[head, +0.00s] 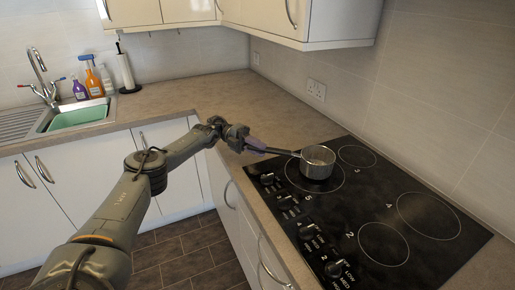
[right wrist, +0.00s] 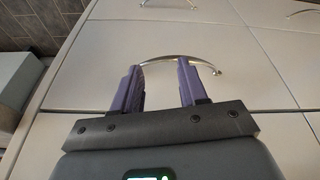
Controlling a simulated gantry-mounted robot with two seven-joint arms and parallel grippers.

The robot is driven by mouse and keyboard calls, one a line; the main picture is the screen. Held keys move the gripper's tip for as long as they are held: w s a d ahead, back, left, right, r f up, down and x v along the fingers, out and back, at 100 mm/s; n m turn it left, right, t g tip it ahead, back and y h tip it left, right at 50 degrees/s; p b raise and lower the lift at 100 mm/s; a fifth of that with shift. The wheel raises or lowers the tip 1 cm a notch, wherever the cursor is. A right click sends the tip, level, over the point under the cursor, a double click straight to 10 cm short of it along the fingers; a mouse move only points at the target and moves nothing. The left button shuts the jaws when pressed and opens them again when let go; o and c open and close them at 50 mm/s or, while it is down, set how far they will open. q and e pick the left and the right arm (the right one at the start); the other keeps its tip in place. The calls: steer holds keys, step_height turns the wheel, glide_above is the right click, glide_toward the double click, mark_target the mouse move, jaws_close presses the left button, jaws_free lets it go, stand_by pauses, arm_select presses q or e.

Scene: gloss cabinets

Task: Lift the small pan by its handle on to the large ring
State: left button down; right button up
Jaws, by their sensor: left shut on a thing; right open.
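The small steel pan (head: 318,163) is upright at the left end of the black hob (head: 335,233). It overlaps the ring beside the number 5 (head: 296,176); I cannot tell whether its base touches the glass. Its dark handle (head: 283,152) points left to my left gripper (head: 256,145), whose purple fingers are shut on the handle end. Another wide ring (head: 429,238) at the hob's right is bare. My right gripper (right wrist: 160,78) is open in the right wrist view, with its fingers in front of a curved metal cupboard handle (right wrist: 165,60); contact is unclear.
Two smaller rings, one at the back (head: 357,167) and one at the front right (head: 384,262), are empty. Control knobs (head: 283,202) line the hob's front edge. The worktop (head: 225,95) left of the hob is clear. Wall cupboards (head: 330,22) hang above.

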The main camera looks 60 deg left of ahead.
arm_select(q)
steer(key=shift+f+b, duration=0.35)
steer(key=shift+f, duration=0.15)
steer(key=c, duration=0.9)
jaws_free()
steer(key=shift+r, duration=0.1)
steer(key=shift+c, duration=0.2)
